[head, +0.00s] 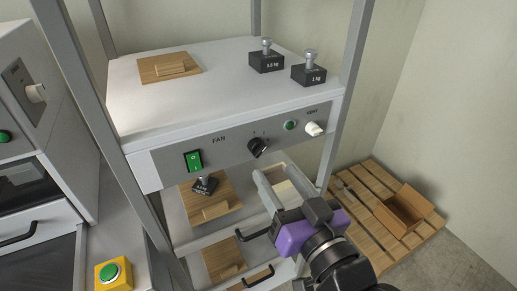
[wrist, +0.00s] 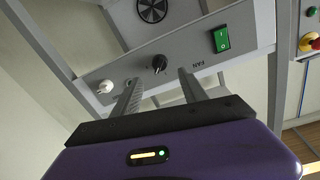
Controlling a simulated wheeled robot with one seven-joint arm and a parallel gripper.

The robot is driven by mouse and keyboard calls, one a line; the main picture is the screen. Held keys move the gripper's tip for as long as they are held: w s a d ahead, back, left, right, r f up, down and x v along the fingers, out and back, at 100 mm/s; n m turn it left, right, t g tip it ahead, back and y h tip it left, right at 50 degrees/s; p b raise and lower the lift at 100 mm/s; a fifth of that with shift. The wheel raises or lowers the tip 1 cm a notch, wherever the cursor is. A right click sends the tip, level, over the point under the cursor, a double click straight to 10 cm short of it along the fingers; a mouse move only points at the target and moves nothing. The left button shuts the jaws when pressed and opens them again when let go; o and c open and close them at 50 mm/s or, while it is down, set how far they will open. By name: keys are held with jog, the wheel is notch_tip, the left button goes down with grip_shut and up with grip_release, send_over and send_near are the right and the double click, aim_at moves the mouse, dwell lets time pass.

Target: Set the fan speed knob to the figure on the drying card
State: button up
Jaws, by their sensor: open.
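The black fan knob (head: 257,147) sits on the grey front panel (head: 228,151), right of the FAN lettering. Small scale marks show above it, too small to read. In the wrist view the knob (wrist: 159,63) appears beyond and between my fingertips, with the lettering upside down. My gripper (head: 273,174) is open and empty, just below and in front of the panel, apart from the knob. It also shows in the wrist view (wrist: 157,78). I cannot make out a drying card in either view.
A green rocker switch (head: 193,160) is left of the knob; a green button (head: 290,125) and white VENT knob (head: 314,129) are right. Weights (head: 266,62) and a wooden board (head: 170,68) lie on top. Open drawers are below. A pallet (head: 362,212) stands right.

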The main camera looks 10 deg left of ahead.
aim_at(261, 152)
jog(key=p+x, duration=0.1)
jog(key=x, duration=0.6)
jog(key=shift+w+a, duration=0.15)
jog(key=shift+w, duration=0.05)
jog(key=shift+c, duration=0.4)
grip_shut()
